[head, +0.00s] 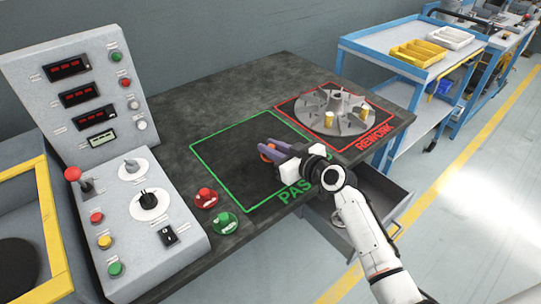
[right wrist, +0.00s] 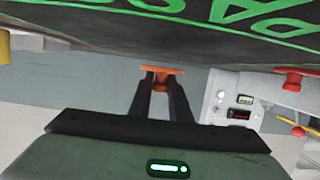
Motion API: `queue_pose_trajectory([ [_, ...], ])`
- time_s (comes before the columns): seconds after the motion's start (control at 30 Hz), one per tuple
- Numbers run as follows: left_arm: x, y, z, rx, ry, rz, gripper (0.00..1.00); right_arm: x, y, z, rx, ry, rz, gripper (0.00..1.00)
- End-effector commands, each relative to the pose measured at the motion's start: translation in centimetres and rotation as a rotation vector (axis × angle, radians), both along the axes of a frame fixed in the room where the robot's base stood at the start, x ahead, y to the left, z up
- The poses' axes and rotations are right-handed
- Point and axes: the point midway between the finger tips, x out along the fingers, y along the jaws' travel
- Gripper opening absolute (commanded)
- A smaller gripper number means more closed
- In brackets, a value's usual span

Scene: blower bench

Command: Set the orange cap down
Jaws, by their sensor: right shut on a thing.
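The orange cap (head: 265,154) is between the fingers of my right gripper (head: 268,148), over the green-outlined PASS area (head: 215,165). Much of the cap is hidden by the gripper in the head view. In the right wrist view, the orange cap (right wrist: 163,71) shows as a flat rim with a narrower part between the two dark fingertips (right wrist: 162,84). The gripper is shut on it. I cannot tell for sure whether the cap touches the bench top. My left gripper is not in view.
A grey finned wheel (head: 338,108) with yellow pieces lies in the red REWORK area. A control panel (head: 135,195) stands at left. An open drawer (head: 375,200) sticks out below the bench.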

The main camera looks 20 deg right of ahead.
Motion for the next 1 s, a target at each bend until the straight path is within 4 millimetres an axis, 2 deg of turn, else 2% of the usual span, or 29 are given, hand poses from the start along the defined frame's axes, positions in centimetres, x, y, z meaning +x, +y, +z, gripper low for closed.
queue_pose_trajectory([
  [0.03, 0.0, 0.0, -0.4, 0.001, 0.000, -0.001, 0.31, -0.1, 0.0, -1.2, 0.003, 0.005, 0.001, 0.00],
  [0.17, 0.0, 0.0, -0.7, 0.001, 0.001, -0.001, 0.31, 0.0, 0.0, -2.6, 0.001, 0.003, 0.000, 0.00],
  [0.57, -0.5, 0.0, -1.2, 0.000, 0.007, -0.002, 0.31, -0.1, 0.0, -3.1, 0.000, 0.002, 0.001, 0.00],
  [0.6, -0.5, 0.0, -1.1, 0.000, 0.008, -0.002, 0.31, -0.1, 0.0, -3.0, 0.000, 0.002, 0.001, 0.20],
  [0.7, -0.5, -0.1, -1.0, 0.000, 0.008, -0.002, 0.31, -0.1, 0.0, -2.9, 0.000, 0.002, 0.001, 0.36],
  [1.0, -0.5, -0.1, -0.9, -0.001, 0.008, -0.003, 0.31, -0.1, 0.0, -2.8, 0.000, 0.002, 0.001, 0.36],
])
